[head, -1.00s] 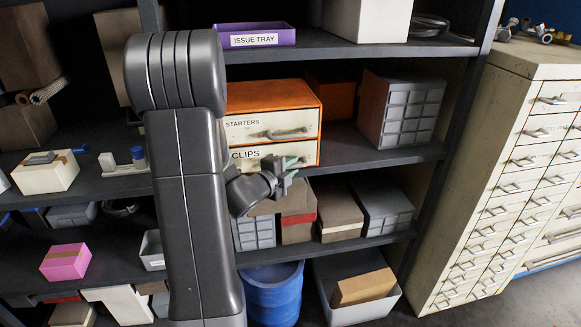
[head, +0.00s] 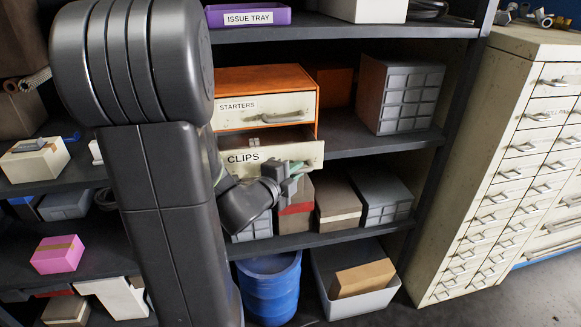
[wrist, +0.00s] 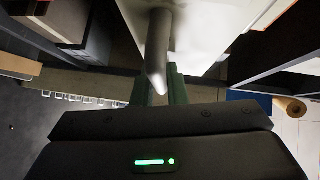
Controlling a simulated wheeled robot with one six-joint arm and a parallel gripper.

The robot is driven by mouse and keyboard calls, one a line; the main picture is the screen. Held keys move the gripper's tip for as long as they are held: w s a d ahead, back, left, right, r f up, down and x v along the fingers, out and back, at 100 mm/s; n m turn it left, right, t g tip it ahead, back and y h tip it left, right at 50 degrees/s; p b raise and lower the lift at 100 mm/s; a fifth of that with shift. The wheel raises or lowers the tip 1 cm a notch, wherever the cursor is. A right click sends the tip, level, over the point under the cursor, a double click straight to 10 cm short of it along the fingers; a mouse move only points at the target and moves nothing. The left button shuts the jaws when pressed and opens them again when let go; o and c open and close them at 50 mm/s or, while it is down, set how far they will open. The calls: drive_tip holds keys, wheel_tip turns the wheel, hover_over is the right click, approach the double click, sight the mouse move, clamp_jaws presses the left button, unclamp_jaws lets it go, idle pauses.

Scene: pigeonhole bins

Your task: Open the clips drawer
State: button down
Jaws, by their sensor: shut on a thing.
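The clips drawer (head: 243,157) is the lower drawer of an orange unit on the middle shelf, with a cream front labelled CLIPS. It stands out from the unit, and a dark gap shows above its front. The starters drawer (head: 240,112) above it is flush. My gripper (head: 292,168) is at the right part of the clips front, shut on the drawer's handle. In the wrist view, the green fingertips (wrist: 162,85) close around the grey bar handle (wrist: 158,45). Part of the drawer's left side is hidden by my arm.
The purple issue tray (head: 248,15) is on the shelf above. A grey multi-compartment box (head: 402,95) stands right of the unit. Boxes (head: 338,200) fill the shelf below, with a blue barrel (head: 268,285) beneath. A cream cabinet (head: 500,170) stands at right.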

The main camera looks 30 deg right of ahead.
drive_tip(key=s, duration=0.2)
drive_tip(key=s+a+b, duration=0.1)
drive_tip(key=s, duration=0.2)
drive_tip(key=shift+s+a, duration=0.15)
drive_tip(key=shift+s, duration=0.1)
drive_tip(key=c, duration=1.7)
unclamp_jaws()
drive_tip(key=shift+c, duration=0.2)
drive_tip(key=p+v, duration=0.1)
drive_tip(key=v, duration=1.3)
